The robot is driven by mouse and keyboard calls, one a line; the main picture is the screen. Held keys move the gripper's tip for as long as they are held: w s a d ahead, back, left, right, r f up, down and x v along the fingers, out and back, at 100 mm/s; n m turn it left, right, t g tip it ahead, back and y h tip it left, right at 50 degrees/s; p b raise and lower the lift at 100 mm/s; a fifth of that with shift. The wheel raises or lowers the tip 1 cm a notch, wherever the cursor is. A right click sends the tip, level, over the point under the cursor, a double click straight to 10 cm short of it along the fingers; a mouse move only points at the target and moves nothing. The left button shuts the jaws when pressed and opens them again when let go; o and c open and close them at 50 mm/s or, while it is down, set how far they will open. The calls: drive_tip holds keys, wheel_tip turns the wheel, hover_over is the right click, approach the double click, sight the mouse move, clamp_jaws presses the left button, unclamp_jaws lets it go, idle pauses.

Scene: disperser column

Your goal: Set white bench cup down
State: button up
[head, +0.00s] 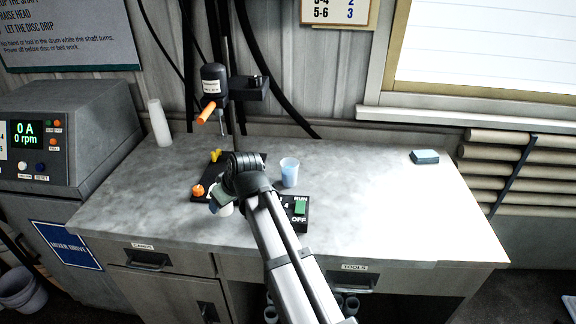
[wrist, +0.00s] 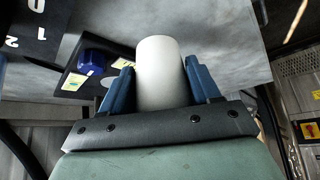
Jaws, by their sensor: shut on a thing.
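The white bench cup (wrist: 160,72) is a plain white cylinder between the two blue fingers of my gripper (wrist: 159,84) in the wrist view. The fingers are shut on its sides. In the head view my gripper (head: 218,203) is low over the left-middle of the grey bench (head: 370,200), near its front. Only a small pale part of the cup (head: 226,210) shows there, and my arm hides the rest. I cannot tell whether its base touches the bench.
A blue-tinted cup (head: 289,173) stands right of my gripper. A RUN/OFF switch box (head: 299,211) is at the front. The disperser head (head: 215,80) hangs behind. A tall white bottle (head: 159,123) stands back left, and a blue sponge (head: 425,157) lies right. The bench's right half is mostly clear.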

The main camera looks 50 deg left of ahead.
drive_tip(key=shift+m+t, duration=0.3)
drive_tip(key=shift+m, duration=0.2)
drive_tip(key=w, duration=0.2)
drive_tip(key=w+d+r, duration=0.1)
drive_tip(key=w, duration=0.2)
drive_tip(key=w+r, duration=0.1)
drive_tip(key=w, duration=0.1)
drive_tip(key=shift+w+d, duration=0.25)
drive_tip(key=shift+w, duration=0.15)
drive_tip(key=w+d+r+m+t, duration=0.1)
drive_tip(key=w+d, duration=0.1)
drive_tip(key=w, duration=1.5)
drive_tip(key=w+d+r+m, duration=0.1)
drive_tip(key=w+d, duration=0.1)
drive_tip(key=w, duration=1.6)
drive_tip(key=s+a+r+n+g, duration=0.1)
drive_tip(key=s+a+n, duration=0.1)
drive_tip(key=s+a, duration=0.35)
drive_tip(key=s+a+r+n+g, duration=0.1)
drive_tip(key=s+a+r+n, duration=0.1)
drive_tip(key=a, duration=0.6)
drive_tip(key=shift+s+a+f, duration=0.1)
drive_tip(key=shift+f, duration=2.35)
drive_tip(key=shift+s+a+f, duration=0.1)
drive_tip(key=shift+f, duration=2.3)
drive_tip(key=o, duration=1.1)
drive_tip(key=shift+f, duration=0.1)
